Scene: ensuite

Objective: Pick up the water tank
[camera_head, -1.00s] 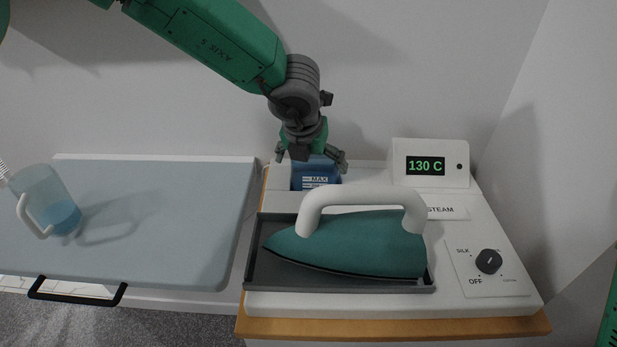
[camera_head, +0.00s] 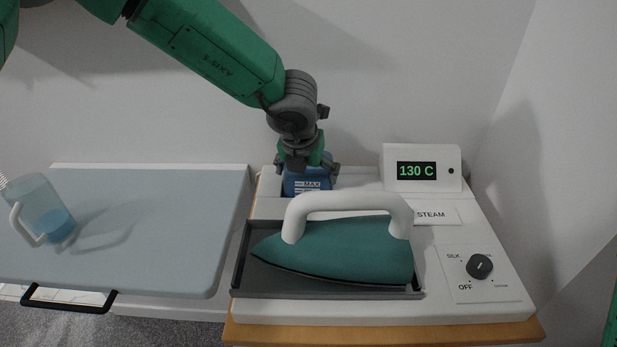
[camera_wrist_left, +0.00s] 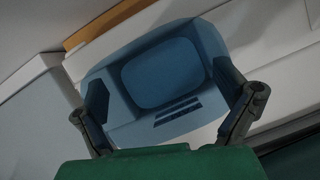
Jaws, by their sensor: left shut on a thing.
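The water tank (camera_head: 307,185) is blue with a white MAX label. It sits upright in the back left part of the white steam station, behind the iron. My left gripper (camera_head: 306,164) is over it from above, shut on its upper part. In the left wrist view the tank (camera_wrist_left: 165,75) fills the middle, with a rounded recess in its top and dark label lines. The fingers of the gripper (camera_wrist_left: 168,108) are on its two sides. The tank's lower part is hidden by the station. My right gripper is not in view.
A teal iron (camera_head: 335,250) with a white handle rests in a dark tray in front of the tank. A 130 C display (camera_head: 416,171) and a dial (camera_head: 479,266) are to the right. A jug (camera_head: 42,212) with blue liquid stands on the grey board (camera_head: 150,260) at left.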

